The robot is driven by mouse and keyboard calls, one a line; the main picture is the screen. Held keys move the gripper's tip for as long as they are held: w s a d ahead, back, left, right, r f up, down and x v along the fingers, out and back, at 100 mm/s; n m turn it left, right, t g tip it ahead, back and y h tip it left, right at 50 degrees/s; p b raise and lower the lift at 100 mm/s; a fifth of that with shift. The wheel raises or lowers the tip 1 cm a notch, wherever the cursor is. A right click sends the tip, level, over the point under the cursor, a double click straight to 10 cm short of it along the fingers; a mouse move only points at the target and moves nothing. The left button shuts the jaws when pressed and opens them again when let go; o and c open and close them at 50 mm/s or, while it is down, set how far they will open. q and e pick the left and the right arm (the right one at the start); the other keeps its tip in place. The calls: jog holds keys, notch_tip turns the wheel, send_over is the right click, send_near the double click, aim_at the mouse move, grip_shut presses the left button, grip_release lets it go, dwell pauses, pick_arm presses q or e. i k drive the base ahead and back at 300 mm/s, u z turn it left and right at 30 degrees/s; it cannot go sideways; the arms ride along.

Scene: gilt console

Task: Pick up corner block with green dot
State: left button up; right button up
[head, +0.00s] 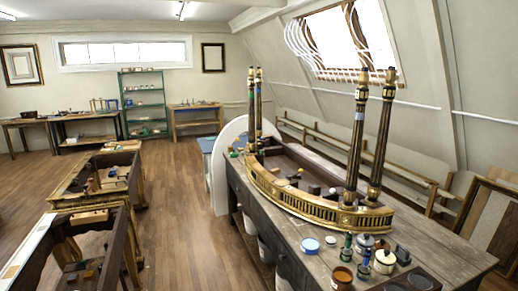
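An upturned gilt console frame (320,207) lies on the grey wooden workbench (440,252) at the right, its black and gold legs (356,135) pointing up. Small dark blocks (313,189) lie inside the frame. I cannot single out the corner block with the green dot. Neither of my grippers is in view.
Other open furniture frames (72,190) stand at the left. Clear wooden floor (180,220) runs between them and the workbench.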

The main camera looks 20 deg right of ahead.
aim_at(315, 190)
jog(key=z, duration=0.15)
jog(key=i, duration=4.7)
jog(key=u, duration=1.2)
jog(key=i, duration=0.4)
jog(key=z, duration=3.5)
